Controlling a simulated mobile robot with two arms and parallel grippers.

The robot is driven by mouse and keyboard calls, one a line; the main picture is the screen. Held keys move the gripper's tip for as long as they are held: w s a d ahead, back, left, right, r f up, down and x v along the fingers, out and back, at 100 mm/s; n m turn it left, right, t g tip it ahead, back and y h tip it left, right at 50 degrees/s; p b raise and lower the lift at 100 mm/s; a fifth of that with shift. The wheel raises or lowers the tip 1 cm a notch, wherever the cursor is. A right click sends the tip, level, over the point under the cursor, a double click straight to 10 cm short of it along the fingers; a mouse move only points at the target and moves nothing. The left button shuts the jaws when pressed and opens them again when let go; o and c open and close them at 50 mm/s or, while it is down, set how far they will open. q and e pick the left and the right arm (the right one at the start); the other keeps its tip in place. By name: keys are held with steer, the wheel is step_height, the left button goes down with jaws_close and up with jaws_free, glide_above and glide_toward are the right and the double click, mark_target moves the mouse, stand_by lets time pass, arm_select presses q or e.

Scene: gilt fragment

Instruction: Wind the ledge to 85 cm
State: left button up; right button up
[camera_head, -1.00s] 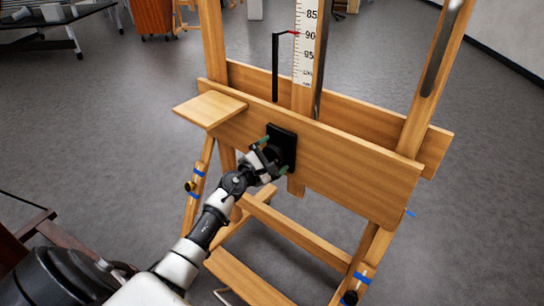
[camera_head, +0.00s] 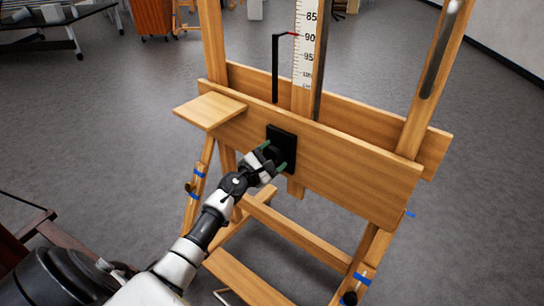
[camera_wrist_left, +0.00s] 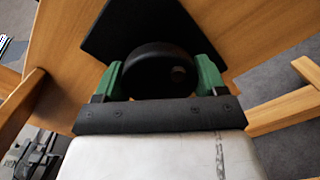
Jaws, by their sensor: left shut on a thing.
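The ledge is a wide wooden board (camera_head: 350,170) across the front of a wooden easel. A black square plate (camera_head: 287,137) sits on its face, with a round black knob (camera_wrist_left: 160,70) on it. My left gripper (camera_head: 275,157) has its green fingers on opposite sides of the knob and is shut on it, as the left wrist view also shows (camera_wrist_left: 160,82). A white scale (camera_head: 303,55) stands behind the ledge, numbers growing downward. A red pointer (camera_head: 290,34) on a black upright rod (camera_head: 276,70) reads about 90. My right gripper is out of view.
A small wooden shelf (camera_head: 210,109) juts out at the ledge's left. Easel legs and lower crossbars (camera_head: 300,240) stand below my left arm. A dark table (camera_head: 45,30) and an orange cabinet (camera_head: 150,18) are far back left. The grey floor around the easel is mostly clear.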

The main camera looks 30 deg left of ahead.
arm_select(q)
steer(key=n+p, duration=0.1)
steer(key=n, duration=0.4)
steer(key=shift+d+f, duration=0.1)
steer(key=n, duration=0.5)
steer(key=shift+d+n+p, duration=0.1)
steer(key=shift+n+p, duration=0.3)
steer(key=n+p, duration=0.1)
steer(key=n, duration=0.4)
steer(key=shift+d, duration=0.1)
steer(key=n+p, duration=0.1)
steer(key=n, duration=0.4)
steer(key=shift+y, duration=0.3)
steer(key=n, duration=0.1)
steer(key=n+p, duration=0.1)
steer(key=n, duration=0.2)
steer(key=shift+r+n+p, duration=0.25)
steer(key=shift+n+p, duration=0.05)
steer(key=shift+p, duration=0.1)
steer(key=n+p, duration=0.2)
steer(key=n, duration=0.3)
steer(key=shift+r+n, duration=0.1)
steer(key=shift+n, duration=0.2)
steer(key=n+p, duration=0.1)
steer(key=n, duration=0.3)
steer(key=shift+n+p, duration=0.3)
steer(key=shift+p, duration=0.1)
steer(key=shift+n+p, duration=0.5)
steer(key=shift+n, duration=1.6)
